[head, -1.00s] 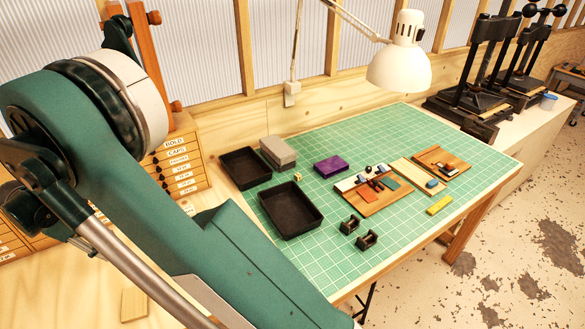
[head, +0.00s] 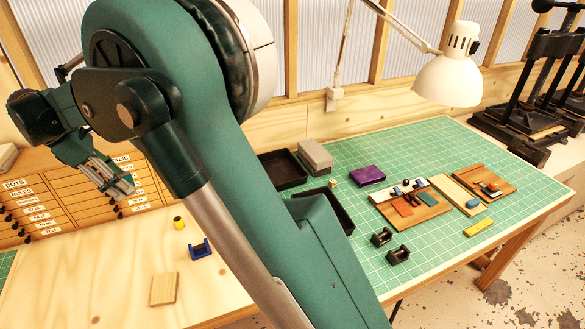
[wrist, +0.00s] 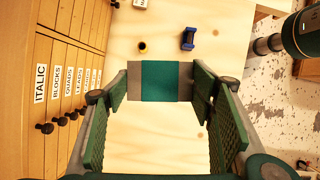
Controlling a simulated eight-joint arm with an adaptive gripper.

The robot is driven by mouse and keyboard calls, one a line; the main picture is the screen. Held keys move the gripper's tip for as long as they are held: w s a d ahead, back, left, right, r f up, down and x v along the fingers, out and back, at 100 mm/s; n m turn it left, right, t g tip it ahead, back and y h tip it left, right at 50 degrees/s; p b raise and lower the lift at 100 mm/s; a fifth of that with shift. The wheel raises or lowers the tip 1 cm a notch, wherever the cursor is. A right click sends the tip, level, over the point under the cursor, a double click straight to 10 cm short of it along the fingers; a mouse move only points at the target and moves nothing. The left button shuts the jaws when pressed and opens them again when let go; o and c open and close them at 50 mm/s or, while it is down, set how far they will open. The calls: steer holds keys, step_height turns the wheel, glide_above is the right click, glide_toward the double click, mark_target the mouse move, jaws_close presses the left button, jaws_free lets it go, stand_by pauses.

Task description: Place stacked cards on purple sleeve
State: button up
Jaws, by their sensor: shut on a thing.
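My gripper (wrist: 160,88) points down over the bare wood bench at the left, beside the labelled drawers. In the wrist view its two fingers are closed on a flat block with a teal middle and grey-brown ends (wrist: 166,82); I cannot tell whether this is the stacked cards. In the head view my gripper (head: 122,186) is small and partly dark, with a pale edge at its tip. The purple sleeve (head: 367,175) lies flat on the green cutting mat, far to the right of my gripper, and its top looks bare.
A grey stacked block (head: 315,156) and a black tray (head: 283,168) stand on the mat (head: 325,290). My arm hides part of a second tray. A blue holder (head: 200,249), yellow spool (head: 179,223) and wooden block (head: 164,289) sit on the bench near my gripper.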

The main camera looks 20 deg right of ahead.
steer(key=w+d, duration=0.5)
steer(key=d, duration=1.1)
steer(key=w+d+m+b, duration=0.1)
steer(key=w+d, duration=0.4)
steer(key=d, duration=1.1)
steer(key=w+d, duration=0.6)
steer(key=d, duration=1)
steer(key=b, duration=0.1)
glide_above(367, 174)
step_height(367, 174, down, 17)
steer(key=shift+f+m+g, duration=0.15)
steer(key=shift+m+g, duration=0.25)
steer(key=shift+f, duration=3.15)
steer(key=shift+f, duration=0.1)
